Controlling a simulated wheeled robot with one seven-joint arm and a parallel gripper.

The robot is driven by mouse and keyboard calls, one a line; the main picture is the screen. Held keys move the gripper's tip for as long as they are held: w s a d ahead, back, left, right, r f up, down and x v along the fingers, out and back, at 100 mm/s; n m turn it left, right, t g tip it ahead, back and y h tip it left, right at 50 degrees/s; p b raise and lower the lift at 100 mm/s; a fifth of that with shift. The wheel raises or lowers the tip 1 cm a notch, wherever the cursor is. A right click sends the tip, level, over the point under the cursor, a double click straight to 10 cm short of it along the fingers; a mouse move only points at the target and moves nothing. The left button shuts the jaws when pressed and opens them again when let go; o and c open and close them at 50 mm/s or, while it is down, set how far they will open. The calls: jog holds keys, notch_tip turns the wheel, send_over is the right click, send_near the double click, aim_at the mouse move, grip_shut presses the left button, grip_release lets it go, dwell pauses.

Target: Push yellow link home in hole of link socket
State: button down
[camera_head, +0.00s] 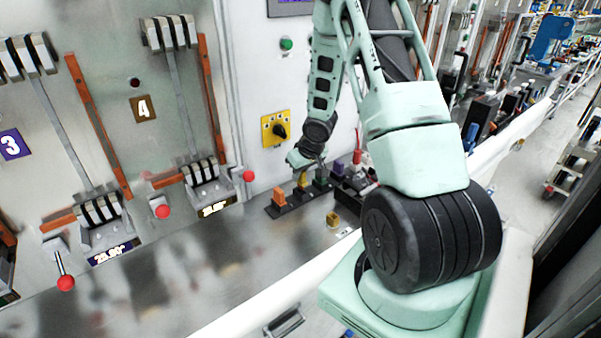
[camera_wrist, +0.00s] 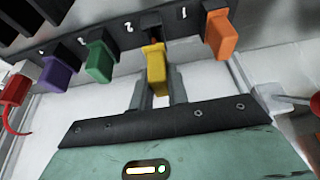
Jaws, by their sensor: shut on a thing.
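The yellow link (camera_wrist: 156,68) sits at the black link socket (camera_wrist: 128,35) in the wrist view, between the orange and green links. A short dark section shows between its yellow body and the strip, so how deep it sits is hard to tell. My gripper (camera_wrist: 157,93) is shut on the yellow link, one finger on each side. In the head view the yellow link (camera_head: 302,181) stands upright on the socket strip (camera_head: 292,208), with my gripper (camera_head: 304,164) above it, partly hiding it.
The orange link (camera_wrist: 221,36) is on one side, the green link (camera_wrist: 98,62) and purple link (camera_wrist: 57,73) on the other. A red lead (camera_wrist: 14,92) is close by. The bench (camera_head: 215,255) is clear at left.

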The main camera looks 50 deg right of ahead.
aim_at(301, 181)
jog(key=shift+f+b, duration=1.25)
jog(key=shift+f, duration=0.5)
jog(key=c, duration=1.3)
grip_release()
jog(key=p+v, duration=0.7)
jog(key=v, duration=1)
jog(key=shift+r, duration=0.25)
jog(key=shift+f, duration=0.1)
